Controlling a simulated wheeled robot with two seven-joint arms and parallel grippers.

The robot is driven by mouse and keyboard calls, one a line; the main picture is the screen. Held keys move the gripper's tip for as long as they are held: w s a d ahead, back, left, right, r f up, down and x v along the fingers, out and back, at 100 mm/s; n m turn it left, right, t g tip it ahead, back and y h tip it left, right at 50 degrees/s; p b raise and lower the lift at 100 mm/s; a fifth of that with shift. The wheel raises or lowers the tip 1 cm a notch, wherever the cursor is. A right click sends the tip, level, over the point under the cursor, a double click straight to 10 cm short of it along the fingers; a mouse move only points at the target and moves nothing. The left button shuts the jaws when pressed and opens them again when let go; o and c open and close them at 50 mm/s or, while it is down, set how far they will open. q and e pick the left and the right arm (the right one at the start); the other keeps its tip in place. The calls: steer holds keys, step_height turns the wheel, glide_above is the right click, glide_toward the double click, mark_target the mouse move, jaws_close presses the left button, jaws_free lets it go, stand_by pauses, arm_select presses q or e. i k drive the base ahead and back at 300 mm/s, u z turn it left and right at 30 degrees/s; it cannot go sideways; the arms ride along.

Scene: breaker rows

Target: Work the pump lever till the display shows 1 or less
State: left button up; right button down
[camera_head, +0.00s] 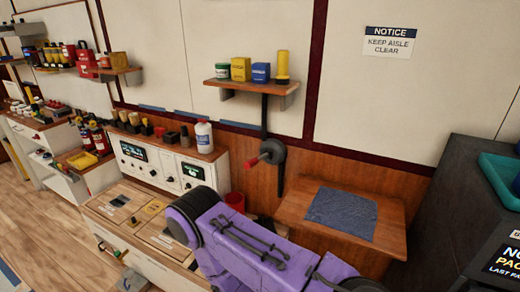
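A dark round hub (272,151) with a short red grip (258,159) is mounted on a black vertical post on the wooden wall panel. It is the most lever-like part in view, but I cannot tell for sure that it is the pump lever. A white control panel (160,167) on the left has a dark display (133,151) and a smaller one (192,170); their figures are too small to read. My purple arm crosses the lower middle, below the hub and apart from it in the picture. Neither gripper shows.
A wooden ledge with a blue-grey mat (341,213) is right of the post. A shelf (252,86) holds containers above the hub. A white bottle (204,137) stands on the panel top, and a red cup (235,201) is near my arm. A dark cabinet (455,195) fills the right.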

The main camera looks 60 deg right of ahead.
mark_target(252, 162)
steer(key=z, duration=1.1)
steer(key=i, duration=0.5)
steer(key=z, duration=0.05)
